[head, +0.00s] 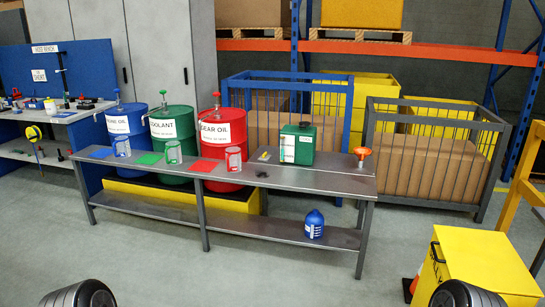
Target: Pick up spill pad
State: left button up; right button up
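I cannot make out a spill pad for certain. Flat coloured squares lie on the grey bench (320,180): a blue one (101,153), a green one (149,159) and a red one (203,165). These may be mats for the matching jugs. A yellow bin (478,264) with a black handle stands on the floor at the lower right; its contents are hidden. Dark rounded parts of my arms show at the bottom left and bottom right edges. No gripper fingers are visible.
A blue bottle (314,224) is on the lower shelf. Drums stand behind. The floor before the bench is clear.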

aim_at(265, 157)
jog(key=i+z, duration=0.15)
jog(key=z, duration=0.2)
jog(key=i+j+z, duration=0.1)
jog(key=z, duration=0.2)
jog(key=i+j+z, duration=0.1)
jog(key=z, duration=0.25)
jog(key=i+j+z, duration=0.15)
jog(key=j, duration=0.2)
jog(key=i+j+z, duration=0.1)
jog(key=i+j, duration=0.15)
jog(key=i+j+z, duration=0.15)
jog(key=j, duration=0.35)
jog(key=i+j+z, duration=0.1)
jog(key=j, duration=0.3)
jog(key=i+j+z, duration=0.15)
jog(key=j, duration=0.3)
jog(key=i+j+z, duration=0.15)
jog(key=j, duration=0.25)
jog(key=i+j, duration=0.1)
jog(key=j, duration=0.3)
jog(key=i+j, duration=0.15)
jog(key=j, duration=0.3)
jog(key=i+j, duration=0.1)
jog(key=j, duration=0.3)
jog(key=i+j, duration=0.1)
jog(key=j, duration=0.3)
jog(key=i+j, duration=0.1)
jog(key=j, duration=0.3)
jog(key=i+j, duration=0.15)
jog(key=j, duration=0.3)
